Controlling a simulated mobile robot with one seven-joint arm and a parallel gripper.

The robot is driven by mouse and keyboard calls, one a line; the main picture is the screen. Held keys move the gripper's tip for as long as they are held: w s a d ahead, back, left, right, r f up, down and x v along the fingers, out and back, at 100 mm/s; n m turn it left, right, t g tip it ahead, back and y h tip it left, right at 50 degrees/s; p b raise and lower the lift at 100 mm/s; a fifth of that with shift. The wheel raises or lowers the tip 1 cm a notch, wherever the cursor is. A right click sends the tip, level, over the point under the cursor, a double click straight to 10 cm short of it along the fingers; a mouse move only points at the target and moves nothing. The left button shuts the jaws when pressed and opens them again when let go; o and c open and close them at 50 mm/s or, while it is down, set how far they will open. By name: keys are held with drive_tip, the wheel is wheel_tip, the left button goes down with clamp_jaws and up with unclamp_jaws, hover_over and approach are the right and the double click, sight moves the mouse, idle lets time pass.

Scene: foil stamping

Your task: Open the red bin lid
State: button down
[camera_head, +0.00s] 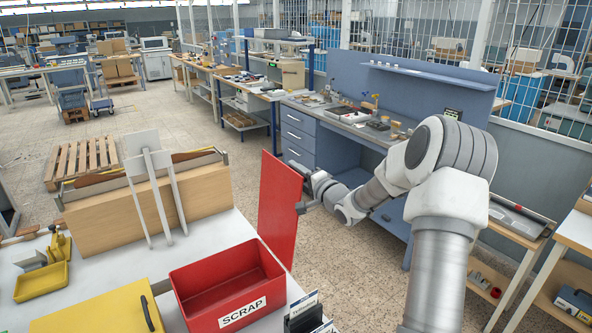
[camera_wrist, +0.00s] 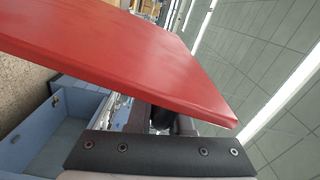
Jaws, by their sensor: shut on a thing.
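The red bin (camera_head: 228,283) with a white SCRAP label stands on the white table, its top open and its inside looking empty.
A wooden box with a grey upright frame (camera_head: 158,180) stands behind the bin. A yellow panel with a black handle (camera_head: 105,308) lies left of it. A small dark holder (camera_head: 303,315) is at the bin's front right. A blue workbench (camera_head: 335,115) stands behind my arm.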

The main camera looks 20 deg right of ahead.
drive_tip(key=shift+f, duration=0.3)
drive_tip(key=c, duration=1)
unclamp_jaws()
drive_tip(key=shift+c, duration=0.2)
drive_tip(key=shift+o, duration=0.8)
drive_tip(key=shift+r, duration=0.1)
drive_tip(key=s+d+b, duration=0.2)
drive_tip(key=s+d, duration=0.1)
drive_tip(key=s, duration=1.4)
drive_tip(key=shift+d, duration=0.15)
